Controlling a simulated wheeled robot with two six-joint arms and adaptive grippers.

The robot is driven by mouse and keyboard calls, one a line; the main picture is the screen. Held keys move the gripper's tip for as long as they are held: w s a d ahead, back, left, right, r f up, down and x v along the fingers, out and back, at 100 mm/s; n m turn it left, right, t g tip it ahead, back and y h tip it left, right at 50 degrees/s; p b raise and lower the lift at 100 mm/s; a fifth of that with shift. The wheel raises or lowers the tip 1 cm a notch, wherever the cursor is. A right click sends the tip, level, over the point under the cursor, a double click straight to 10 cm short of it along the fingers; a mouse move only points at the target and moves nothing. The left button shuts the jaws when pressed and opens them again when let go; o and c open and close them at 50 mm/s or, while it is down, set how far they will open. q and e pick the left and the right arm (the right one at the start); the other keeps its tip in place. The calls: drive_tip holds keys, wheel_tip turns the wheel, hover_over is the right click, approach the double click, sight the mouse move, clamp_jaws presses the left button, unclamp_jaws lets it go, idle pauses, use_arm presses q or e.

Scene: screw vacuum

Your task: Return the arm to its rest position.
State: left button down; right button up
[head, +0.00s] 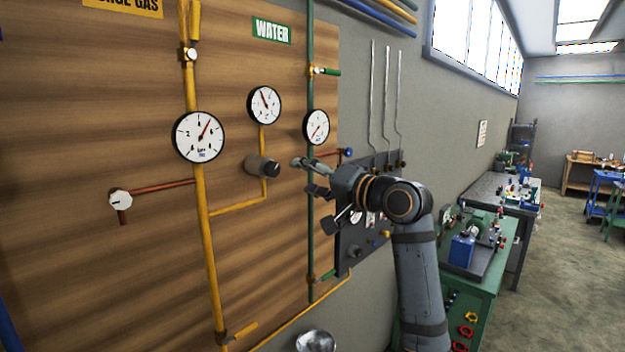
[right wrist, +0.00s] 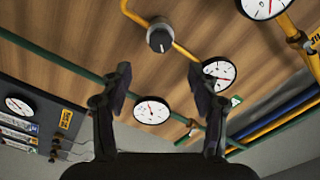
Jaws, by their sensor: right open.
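My right gripper (head: 304,177) is open and empty in front of the wooden board (head: 110,90), its fingers pointing left. It also shows in the right wrist view (right wrist: 162,85), with its two fingers wide apart. A round grey-black knob (head: 262,167) on the yellow pipe is just left of the fingertips in the head view. In the right wrist view the knob (right wrist: 160,38) lies beyond the fingers, and nothing sits between them. My right arm (head: 418,270) reaches up from the lower right. My left gripper is not in view.
Three gauges, one of them large (head: 198,137), and a white valve knob (head: 121,202) are on the board. A green pipe (head: 310,240) runs behind the gripper. A dark panel (head: 352,245) is behind the wrist. A green workbench (head: 478,290) stands right of my arm.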

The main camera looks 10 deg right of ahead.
drive_tip(key=shift+s+d, duration=0.3)
drive_tip(key=shift+s, duration=0.3)
